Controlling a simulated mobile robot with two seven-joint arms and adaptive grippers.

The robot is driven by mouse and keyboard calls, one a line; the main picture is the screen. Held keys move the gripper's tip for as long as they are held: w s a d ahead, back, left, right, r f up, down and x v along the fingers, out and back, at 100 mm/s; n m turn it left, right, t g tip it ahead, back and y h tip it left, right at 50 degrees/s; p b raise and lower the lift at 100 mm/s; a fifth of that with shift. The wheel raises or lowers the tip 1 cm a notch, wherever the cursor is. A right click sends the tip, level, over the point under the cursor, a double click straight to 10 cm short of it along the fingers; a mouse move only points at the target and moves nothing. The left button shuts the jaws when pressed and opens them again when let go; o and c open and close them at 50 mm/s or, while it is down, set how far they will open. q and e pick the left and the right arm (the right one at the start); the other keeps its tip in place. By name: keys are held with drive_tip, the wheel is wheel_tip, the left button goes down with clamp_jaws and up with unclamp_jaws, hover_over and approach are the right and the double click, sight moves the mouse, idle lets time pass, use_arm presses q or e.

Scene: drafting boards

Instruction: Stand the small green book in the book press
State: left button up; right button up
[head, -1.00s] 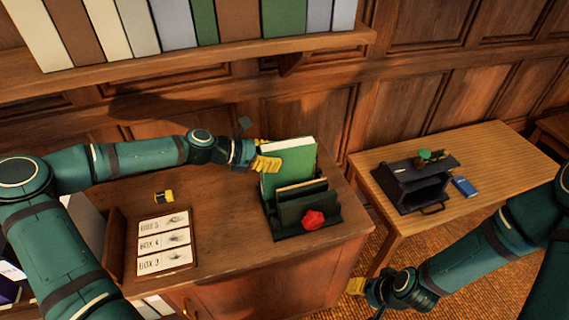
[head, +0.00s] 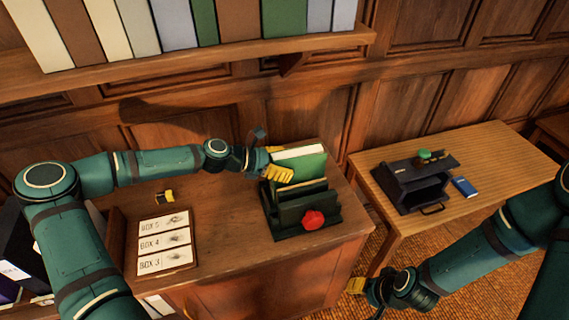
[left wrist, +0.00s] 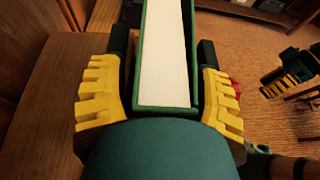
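The green book (head: 307,167) with white pages stands upright at the back of the dark green press (head: 333,216), which has upright plates and a red knob (head: 313,219). The book's lower part is hidden behind the plates. My left gripper (head: 279,166) is shut on the book, with its yellow fingers on either side. In the left wrist view the book's page edge (left wrist: 166,55) lies between the two fingers (left wrist: 164,95). My right gripper (head: 356,286) hangs low past the desk's right side, and its opening is not clear.
A card tray (head: 165,243) with box labels and a small yellow-and-black item (head: 164,196) lie on the desk (head: 225,215). A side table (head: 480,160) holds a black device (head: 415,188) and a blue book (head: 464,187). A book shelf (head: 200,62) runs above.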

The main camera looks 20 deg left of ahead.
use_arm(q)
drive_tip(key=v, duration=1.2)
idle(0.6)
drive_tip(key=s+d+r+p, duration=0.1)
drive_tip(key=s+d+r, duration=0.2)
drive_tip(key=s, duration=0.3)
drive_tip(key=s+d+r+p, duration=0.1)
drive_tip(key=s+d+r, duration=0.3)
drive_tip(key=s+d, duration=0.1)
drive_tip(key=shift+s+d, duration=0.2)
drive_tip(key=shift+s, duration=0.5)
